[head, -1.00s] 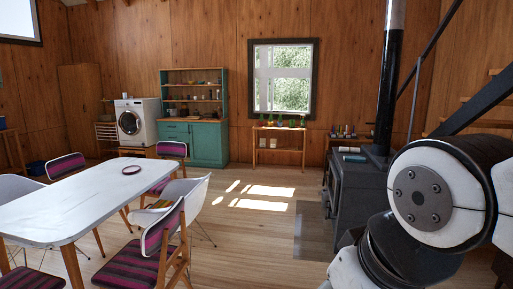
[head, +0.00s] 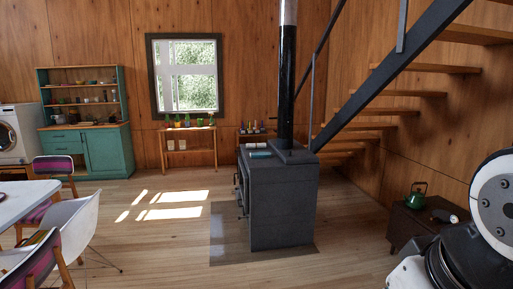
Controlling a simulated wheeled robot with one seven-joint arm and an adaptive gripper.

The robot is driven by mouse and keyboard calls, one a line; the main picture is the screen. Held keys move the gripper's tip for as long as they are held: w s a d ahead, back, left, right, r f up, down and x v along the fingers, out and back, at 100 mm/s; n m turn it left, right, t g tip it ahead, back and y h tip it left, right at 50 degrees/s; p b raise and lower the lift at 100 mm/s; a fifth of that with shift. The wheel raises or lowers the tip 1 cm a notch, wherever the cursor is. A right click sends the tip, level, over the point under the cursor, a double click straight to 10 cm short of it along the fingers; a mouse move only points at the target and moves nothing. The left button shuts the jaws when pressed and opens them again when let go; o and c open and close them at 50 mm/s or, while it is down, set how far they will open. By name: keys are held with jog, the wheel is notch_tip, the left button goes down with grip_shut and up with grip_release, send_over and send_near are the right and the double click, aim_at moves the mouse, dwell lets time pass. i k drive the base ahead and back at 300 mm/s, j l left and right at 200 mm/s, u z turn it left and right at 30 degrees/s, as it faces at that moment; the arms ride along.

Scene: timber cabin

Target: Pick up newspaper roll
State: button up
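I cannot make out a newspaper roll for certain. A small pale and teal object (head: 260,154) lies on top of the dark stove (head: 283,205); it is too small to identify. My gripper is out of view; only links of my arm show at the right edge.
A white table (head: 22,196) with chairs (head: 68,228) stands at the left. A staircase (head: 375,92) rises at the right, with a green kettle (head: 416,194) on a low dark cabinet (head: 404,228) near it. Open wooden floor (head: 165,240) lies between table and stove.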

aim_at(264, 145)
jog(key=i+j+u, duration=0.25)
jog(key=i, duration=0.3)
jog(key=i+u, duration=0.25)
jog(key=i, duration=4.15)
jog(key=i+j+z, duration=0.15)
jog(key=i+z, duration=0.3)
jog(key=i+j+z, duration=0.45)
jog(key=i, duration=0.2)
jog(key=i+j+z, duration=0.85)
jog(key=j, duration=0.3)
jog(key=i+j+z, duration=0.2)
jog(key=j+z, duration=0.25)
jog(key=j, duration=0.3)
